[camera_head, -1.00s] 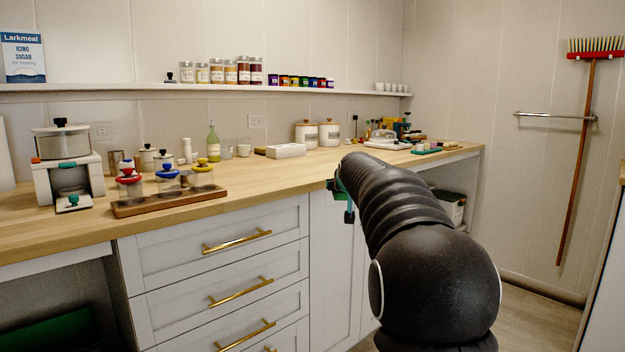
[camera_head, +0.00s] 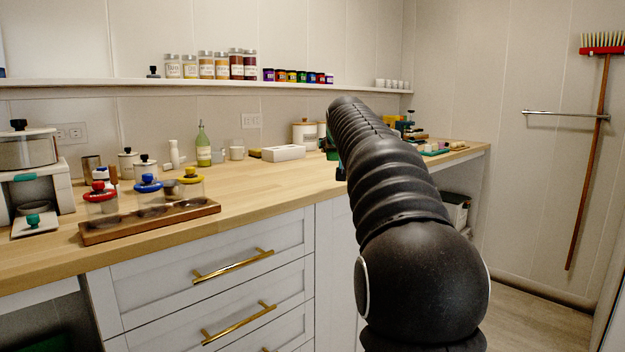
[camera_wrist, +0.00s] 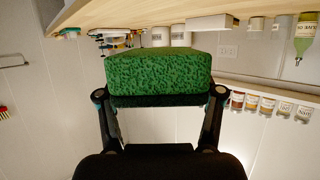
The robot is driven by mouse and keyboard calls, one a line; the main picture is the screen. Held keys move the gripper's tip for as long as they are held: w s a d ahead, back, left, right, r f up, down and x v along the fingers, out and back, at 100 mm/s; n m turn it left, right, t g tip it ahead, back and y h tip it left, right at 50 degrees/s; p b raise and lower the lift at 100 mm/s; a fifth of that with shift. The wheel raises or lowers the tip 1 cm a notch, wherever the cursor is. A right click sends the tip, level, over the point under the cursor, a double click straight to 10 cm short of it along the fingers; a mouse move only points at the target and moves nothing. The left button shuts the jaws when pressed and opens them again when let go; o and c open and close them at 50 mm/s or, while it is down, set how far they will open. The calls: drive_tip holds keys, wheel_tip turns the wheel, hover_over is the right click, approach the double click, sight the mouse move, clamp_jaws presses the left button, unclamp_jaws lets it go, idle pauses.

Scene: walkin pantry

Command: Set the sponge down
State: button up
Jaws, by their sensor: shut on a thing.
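A green sponge (camera_wrist: 158,72) fills the middle of the wrist view, held between the fingers of my gripper (camera_wrist: 158,100). The wrist view is upside down, with the wooden counter along its top. In the head view my arm hides most of the gripper; a small dark and green part of it (camera_head: 336,160) shows at the arm's left edge, in front of the counter (camera_head: 270,182). I cannot tell how high the sponge is over the counter.
A wooden rack with lidded jars (camera_head: 150,222) stands on the left counter. A white box (camera_head: 284,153), a green bottle (camera_head: 203,147) and canisters (camera_head: 305,133) stand at the back. Bare counter lies between the rack and my arm. Several small things (camera_head: 430,148) crowd the right end.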

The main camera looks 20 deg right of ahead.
hover_over(316, 187)
wheel_tip(316, 187, down, 5)
drive_tip(key=shift+w+d, duration=0.15)
drive_tip(key=shift+f+b, duration=0.4)
drive_tip(key=shift+f, duration=1.65)
drive_tip(key=shift+f, duration=0.1)
drive_tip(key=o, duration=0.7)
drive_tip(key=shift+w, duration=0.1)
drive_tip(key=shift+r, duration=0.2)
drive_tip(key=shift+s+a, duration=0.2)
drive_tip(key=shift+s, duration=0.1)
drive_tip(key=b+v, duration=0.1)
drive_tip(key=v, duration=1)
drive_tip(key=shift+b, duration=0.4)
